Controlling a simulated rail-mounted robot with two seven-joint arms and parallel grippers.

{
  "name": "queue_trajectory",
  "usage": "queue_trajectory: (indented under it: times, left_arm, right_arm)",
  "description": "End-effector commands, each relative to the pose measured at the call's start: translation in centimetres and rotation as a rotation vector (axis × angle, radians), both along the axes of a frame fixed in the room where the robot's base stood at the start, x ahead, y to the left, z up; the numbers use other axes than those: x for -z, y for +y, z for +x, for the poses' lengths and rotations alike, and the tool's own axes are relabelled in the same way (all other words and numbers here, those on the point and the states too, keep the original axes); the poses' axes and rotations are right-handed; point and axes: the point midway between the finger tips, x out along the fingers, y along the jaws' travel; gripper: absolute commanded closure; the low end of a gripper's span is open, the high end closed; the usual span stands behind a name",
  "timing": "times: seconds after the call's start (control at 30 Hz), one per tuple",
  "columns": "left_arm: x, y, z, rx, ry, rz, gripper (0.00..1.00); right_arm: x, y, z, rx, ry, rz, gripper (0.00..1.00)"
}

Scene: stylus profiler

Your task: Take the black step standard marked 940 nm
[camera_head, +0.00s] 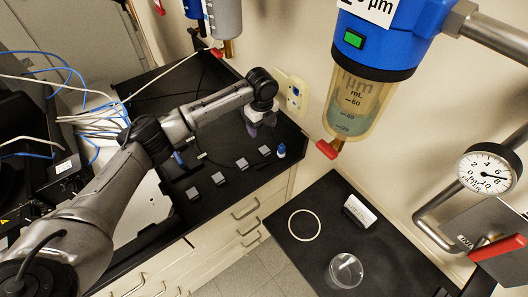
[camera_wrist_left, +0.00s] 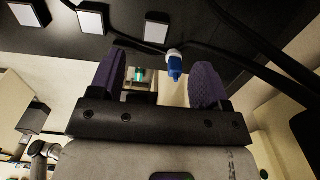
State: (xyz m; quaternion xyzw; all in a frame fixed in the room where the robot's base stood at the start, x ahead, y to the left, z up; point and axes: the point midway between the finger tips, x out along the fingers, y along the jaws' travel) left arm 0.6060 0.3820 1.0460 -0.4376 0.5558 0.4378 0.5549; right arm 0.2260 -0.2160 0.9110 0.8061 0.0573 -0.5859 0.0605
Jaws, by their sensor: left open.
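Several small dark blocks with pale labelled tops stand in a slanting row on the black bench top; they are the step standards (camera_head: 218,179). The markings are too small to read, so I cannot tell which is 940 nm. In the left wrist view three pale-topped blocks (camera_wrist_left: 92,17) show along the upper edge. My left gripper (camera_head: 259,124) is open and empty, with purple fingers, beyond the far right end of the row. Its two fingers also show apart in the left wrist view (camera_wrist_left: 160,68). My right gripper is not in view.
A small blue-capped bottle (camera_head: 281,151) stands beside the row's right end. Cables (camera_head: 95,118) lie on the left. A lower dark table holds a white ring (camera_head: 304,225), a small sign (camera_head: 359,211) and a glass dish (camera_head: 346,270). A blue-topped filter (camera_head: 378,40) hangs on the right.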

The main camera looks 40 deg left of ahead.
Motion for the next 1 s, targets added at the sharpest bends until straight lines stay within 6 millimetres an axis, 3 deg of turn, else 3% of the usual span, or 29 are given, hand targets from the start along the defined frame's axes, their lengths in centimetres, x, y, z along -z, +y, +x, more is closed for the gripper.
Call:
queue_trajectory:
  times: [0.2, 0.53, 0.8, 1.0]
  left_arm:
    - [3.4, 0.0, 0.0, 0.000, 0.001, 0.000, 0.30]
    - [5.3, 0.0, -0.1, 0.000, 0.001, 0.001, 0.30]
    - [8.8, 0.1, -0.4, -0.002, 0.001, 0.001, 0.30]
    - [9.9, 0.1, -0.4, -0.001, -0.001, 0.001, 0.30]
  right_arm:
    - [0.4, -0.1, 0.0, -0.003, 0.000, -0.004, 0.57]
    - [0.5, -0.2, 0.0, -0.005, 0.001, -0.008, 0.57]
    - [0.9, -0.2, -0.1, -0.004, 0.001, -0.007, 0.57]
    - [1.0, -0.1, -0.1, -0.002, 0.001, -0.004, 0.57]
